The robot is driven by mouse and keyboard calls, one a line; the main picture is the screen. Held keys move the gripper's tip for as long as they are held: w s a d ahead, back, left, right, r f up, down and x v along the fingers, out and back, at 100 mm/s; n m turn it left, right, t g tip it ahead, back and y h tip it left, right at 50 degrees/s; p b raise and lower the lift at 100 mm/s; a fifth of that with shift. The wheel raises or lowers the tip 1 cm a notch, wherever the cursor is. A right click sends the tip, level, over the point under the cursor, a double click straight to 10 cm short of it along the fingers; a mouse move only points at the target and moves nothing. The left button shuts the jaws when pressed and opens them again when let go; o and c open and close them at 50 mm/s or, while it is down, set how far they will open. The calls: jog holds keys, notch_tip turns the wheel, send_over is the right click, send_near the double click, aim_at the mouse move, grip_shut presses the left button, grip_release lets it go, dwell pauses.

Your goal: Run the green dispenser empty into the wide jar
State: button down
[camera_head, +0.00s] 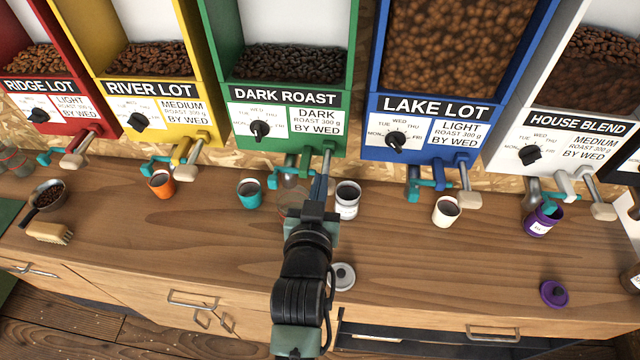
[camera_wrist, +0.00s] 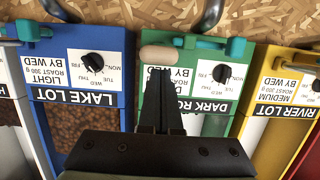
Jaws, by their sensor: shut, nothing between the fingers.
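The green dispenser (camera_head: 226,95), labelled DARK ROAST, stands at the back with dark beans in the bottom of its window. Below it are a metal spout (camera_head: 290,176), a teal handle and a cream-tipped lever (camera_head: 328,148). A wide clear glass jar (camera_head: 288,203) appears to stand under the spout, partly hidden by my arm; its contents are unclear. My gripper (camera_head: 318,188) is shut and empty, in front of the lever. In the wrist view my gripper (camera_wrist: 160,75) points at the green front (camera_wrist: 215,125), with the cream lever tip (camera_wrist: 158,52) just beyond the fingertips.
A teal cup (camera_head: 250,194) stands left of the jar and a white canister (camera_head: 347,202) right of it. A grey lid (camera_head: 342,277) lies in front. Neighbouring yellow (camera_head: 90,60) and blue (camera_head: 373,110) dispensers flank the green one.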

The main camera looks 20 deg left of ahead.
jog(key=shift+f+b, duration=0.35)
jog(key=shift+b, duration=0.3)
jog(key=shift+s+f+t+b, duration=0.1)
jog(key=shift+f+t+b, duration=0.3)
jog(key=shift+b, duration=0.6)
notch_tip(320, 180, down, 5)
jog(key=t+y+b, duration=0.1)
jog(key=t+b, duration=0.3)
jog(key=b, duration=1.3)
jog(key=shift+r, duration=0.15)
jog(key=shift+f+b, duration=0.2)
jog(key=shift+b, duration=0.3)
jog(key=shift+f, duration=0.25)
dwell(0.8)
dwell(0.4)
